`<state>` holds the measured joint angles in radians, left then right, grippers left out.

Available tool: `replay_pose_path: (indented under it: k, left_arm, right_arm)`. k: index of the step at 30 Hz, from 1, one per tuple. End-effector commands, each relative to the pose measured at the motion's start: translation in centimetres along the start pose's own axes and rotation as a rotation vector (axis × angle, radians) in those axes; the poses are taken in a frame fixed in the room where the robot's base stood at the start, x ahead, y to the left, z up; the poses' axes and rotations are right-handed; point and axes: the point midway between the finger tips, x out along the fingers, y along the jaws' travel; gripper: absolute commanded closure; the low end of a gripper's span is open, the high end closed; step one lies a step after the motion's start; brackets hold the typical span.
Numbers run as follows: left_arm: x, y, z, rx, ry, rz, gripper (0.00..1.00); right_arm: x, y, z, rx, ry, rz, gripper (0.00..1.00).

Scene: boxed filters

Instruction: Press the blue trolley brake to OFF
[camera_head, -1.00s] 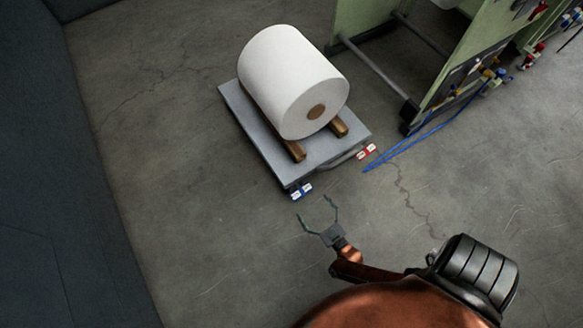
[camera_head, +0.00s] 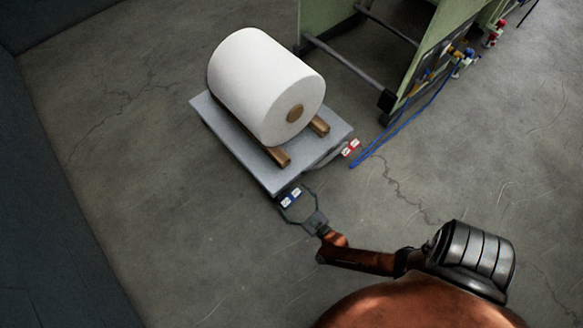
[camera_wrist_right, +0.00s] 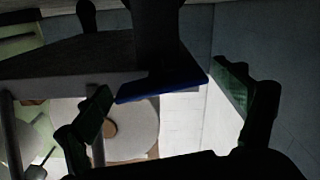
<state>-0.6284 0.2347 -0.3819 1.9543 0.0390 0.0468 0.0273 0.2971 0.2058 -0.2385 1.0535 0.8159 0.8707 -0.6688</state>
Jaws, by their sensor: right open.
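The blue trolley brake (camera_head: 290,198), a small pedal with white labels, sticks out at the front corner of the grey trolley (camera_head: 268,178). My right gripper (camera_head: 294,199) is open, and in the head view its two fingers lie on either side of the blue brake. In the right wrist view the blue brake (camera_wrist_right: 165,86) shows as a dark blue edge between the open fingers (camera_wrist_right: 168,102). I cannot tell whether the gripper touches it. The labels are too small to read. My left gripper is not in view.
A red brake pedal (camera_head: 351,147) sits at the trolley's right corner, near a blue hose (camera_head: 385,143). A large white roll (camera_head: 262,85) rests on wooden bars on the trolley. A green machine frame (camera_head: 432,45) stands at the upper right. The floor left of the trolley is clear.

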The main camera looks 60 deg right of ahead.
Motion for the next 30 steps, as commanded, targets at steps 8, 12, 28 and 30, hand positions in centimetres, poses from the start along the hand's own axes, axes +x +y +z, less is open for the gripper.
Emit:
replay_pose_path:
  k: [8,12,28,30]
  left_arm:
    - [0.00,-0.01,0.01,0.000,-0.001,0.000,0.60]
    - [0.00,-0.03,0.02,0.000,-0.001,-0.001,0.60]
    - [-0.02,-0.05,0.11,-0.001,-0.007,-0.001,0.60]
    - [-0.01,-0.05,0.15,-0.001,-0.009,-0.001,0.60]
  right_arm:
    - [-0.02,0.01,0.01,0.000,0.000,0.000,0.25]
    - [-0.04,0.02,0.02,0.000,0.000,0.000,0.35]
    - [-0.09,0.19,0.09,0.127,-0.001,0.001,0.52]
    - [-0.11,0.29,0.13,0.203,-0.002,0.002,0.52]
